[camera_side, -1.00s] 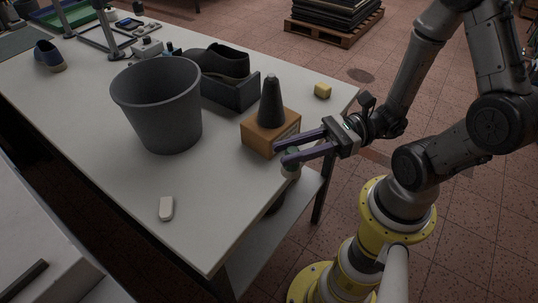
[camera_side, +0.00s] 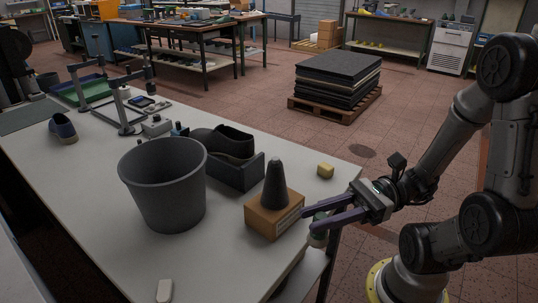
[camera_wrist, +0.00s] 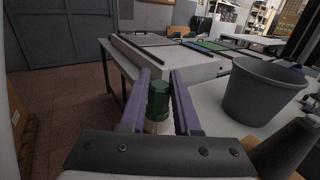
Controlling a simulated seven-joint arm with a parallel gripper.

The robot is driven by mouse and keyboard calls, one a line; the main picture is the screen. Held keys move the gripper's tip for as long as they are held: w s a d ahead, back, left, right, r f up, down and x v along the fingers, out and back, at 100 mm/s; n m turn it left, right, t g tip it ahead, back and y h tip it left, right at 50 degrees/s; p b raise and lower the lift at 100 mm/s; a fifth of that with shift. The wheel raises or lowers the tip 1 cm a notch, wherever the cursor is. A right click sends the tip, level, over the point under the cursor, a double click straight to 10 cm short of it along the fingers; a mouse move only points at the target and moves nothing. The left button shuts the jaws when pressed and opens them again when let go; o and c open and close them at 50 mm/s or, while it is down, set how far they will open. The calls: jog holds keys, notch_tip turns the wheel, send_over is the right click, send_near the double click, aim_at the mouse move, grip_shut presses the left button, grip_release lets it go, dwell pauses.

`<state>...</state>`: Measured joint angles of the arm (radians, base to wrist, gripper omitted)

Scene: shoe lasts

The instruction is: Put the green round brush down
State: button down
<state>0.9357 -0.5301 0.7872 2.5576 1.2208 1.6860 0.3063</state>
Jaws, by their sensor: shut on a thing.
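The green round brush (camera_wrist: 158,101) is upright between the two purple fingers of my gripper (camera_wrist: 163,88) in the wrist view. It has a dark green body and a pale lower part. In the side view the brush (camera_side: 318,230) shows partly, with the fingers across it, at the table's right edge. My gripper (camera_side: 311,220) is shut on it. I cannot tell whether its bottom touches the table or hangs clear of the edge.
An orange-brown block (camera_side: 273,218) with a dark cone (camera_side: 275,185) stands just left of my fingertips. A grey bin (camera_side: 165,190), a black shoe (camera_side: 228,143) in a dark holder and a yellow block (camera_side: 325,171) are on the table (camera_side: 225,265). The front tabletop is mostly clear.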

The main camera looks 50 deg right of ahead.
jog(key=shift+r, duration=0.75)
jog(key=shift+w+d+r, duration=0.2)
jog(key=shift+r, duration=0.05)
jog(key=w+d+m+t+h, duration=0.3)
jog(key=w+d+h, duration=0.1)
jog(key=w+d, duration=1.15)
jog(key=w+d+m+t+h, duration=0.4)
jog(key=w+d, duration=0.9)
jog(key=d, duration=0.5)
jog(key=shift+w+d+f, duration=1.15)
jog(key=shift+w+f, duration=1.05)
jog(key=shift+f, duration=0.35)
jog(key=shift+w+d+f, duration=1.2)
jog(key=shift+w+f, duration=1.05)
jog(key=shift+f, duration=0.35)
jog(key=shift+w+d+f, duration=1.15)
jog(key=shift+w+f, duration=1.05)
jog(key=shift+f, duration=1.7)
